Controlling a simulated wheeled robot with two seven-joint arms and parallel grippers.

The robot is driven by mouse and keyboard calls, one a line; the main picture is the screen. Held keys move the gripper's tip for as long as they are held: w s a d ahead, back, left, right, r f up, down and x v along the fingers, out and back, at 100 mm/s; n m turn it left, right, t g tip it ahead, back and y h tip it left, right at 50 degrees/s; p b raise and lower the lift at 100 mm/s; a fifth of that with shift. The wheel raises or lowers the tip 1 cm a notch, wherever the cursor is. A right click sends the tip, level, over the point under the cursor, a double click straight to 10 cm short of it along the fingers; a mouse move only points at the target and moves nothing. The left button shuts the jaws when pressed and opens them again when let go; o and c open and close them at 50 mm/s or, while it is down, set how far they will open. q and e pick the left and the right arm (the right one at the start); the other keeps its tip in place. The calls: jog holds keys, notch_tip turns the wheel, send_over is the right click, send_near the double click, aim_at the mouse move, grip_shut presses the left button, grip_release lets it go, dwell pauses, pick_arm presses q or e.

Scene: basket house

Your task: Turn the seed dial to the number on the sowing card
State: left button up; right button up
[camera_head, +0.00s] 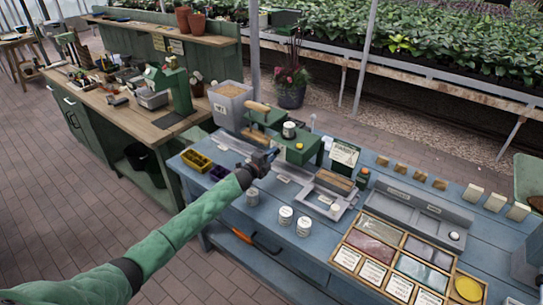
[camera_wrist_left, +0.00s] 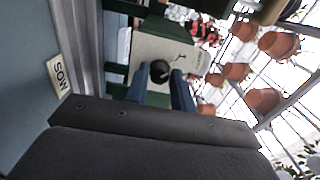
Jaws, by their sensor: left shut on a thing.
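My left gripper (camera_head: 271,154) reaches over the blue bench to the near side of the green seeder (camera_head: 296,150). In the left wrist view, its two blue fingers (camera_wrist_left: 163,82) are shut on the round black knob of the seed dial (camera_wrist_left: 160,68). The pale dial plate (camera_wrist_left: 150,48) behind the knob carries a small dark mark; its numbers cannot be read. In the head view the gripper hides the dial. The sowing card (camera_head: 345,153), white with a green border, stands right of the seeder; its number is too small to read. My right gripper is not in view.
A grey bin (camera_head: 230,104) stands behind the gripper. White tins (camera_head: 286,216) stand near the bench's front edge. A grey tray (camera_head: 330,192), a long grey trough (camera_head: 415,216) and a wooden seed-packet box (camera_head: 345,256) lie to the right.

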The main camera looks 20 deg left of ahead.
pick_arm(q)
jog(key=shift+f, duration=0.1)
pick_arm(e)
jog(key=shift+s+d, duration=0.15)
pick_arm(q)
jog(key=o, duration=1)
jog(key=shift+c, duration=0.2)
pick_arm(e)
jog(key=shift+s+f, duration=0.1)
pick_arm(q)
jog(key=b+v, duration=0.3)
jog(key=v, duration=0.4)
jog(key=shift+s+a, duration=0.15)
jog(key=shift+s, duration=0.2)
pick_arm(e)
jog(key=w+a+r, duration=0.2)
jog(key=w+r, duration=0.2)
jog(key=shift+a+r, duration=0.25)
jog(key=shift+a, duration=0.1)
